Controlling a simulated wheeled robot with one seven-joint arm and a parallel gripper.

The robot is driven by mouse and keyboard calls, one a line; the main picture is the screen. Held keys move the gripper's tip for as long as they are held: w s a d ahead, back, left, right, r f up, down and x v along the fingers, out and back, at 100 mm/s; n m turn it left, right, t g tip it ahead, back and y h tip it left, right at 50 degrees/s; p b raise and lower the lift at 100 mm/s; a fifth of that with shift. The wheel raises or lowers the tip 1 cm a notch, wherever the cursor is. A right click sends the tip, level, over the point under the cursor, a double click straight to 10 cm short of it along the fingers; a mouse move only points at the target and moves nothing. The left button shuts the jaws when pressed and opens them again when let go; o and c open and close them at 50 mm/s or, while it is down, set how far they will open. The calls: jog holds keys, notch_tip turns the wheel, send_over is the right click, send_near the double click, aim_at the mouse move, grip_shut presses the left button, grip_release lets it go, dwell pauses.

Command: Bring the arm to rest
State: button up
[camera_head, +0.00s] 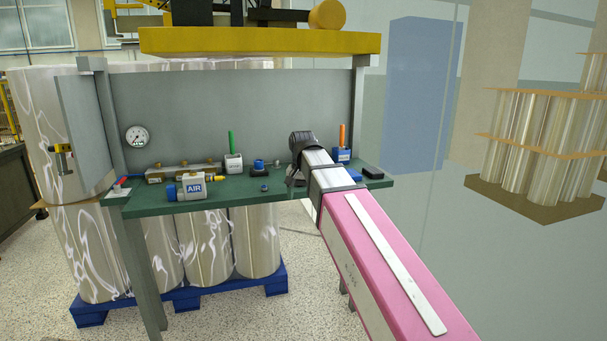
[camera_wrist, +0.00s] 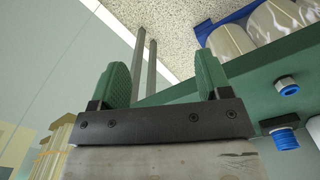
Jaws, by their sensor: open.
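My arm reaches forward from the lower right in the head view, and its end is over the right part of the green workbench (camera_head: 225,197). In the wrist view my gripper (camera_wrist: 162,88) is open, with its two green fingers apart and nothing between them. Past the fingers the wrist view shows grey legs, the speckled floor and the bench edge.
The bench carries a blue-white AIR unit (camera_head: 193,187), a holder with a green handle (camera_head: 232,150), one with an orange handle (camera_head: 342,145) and a gauge (camera_head: 136,137) on the back panel. A blue pallet (camera_head: 185,299) with wrapped rolls stands behind. A glassy panel is at right.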

jog(key=s+d+f, duration=0.4)
jog(key=d+f, duration=0.2)
jog(key=f, duration=0.5)
jog(key=s+d+f+n, duration=0.1)
jog(key=s+d+f, duration=0.3)
jog(key=d+f, duration=0.3)
jog(key=s+d+f+n, duration=0.1)
jog(key=s+d+f, duration=0.3)
jog(key=f, duration=1.1)
jog(key=shift+d+f, duration=0.25)
jog(key=shift+d, duration=0.95)
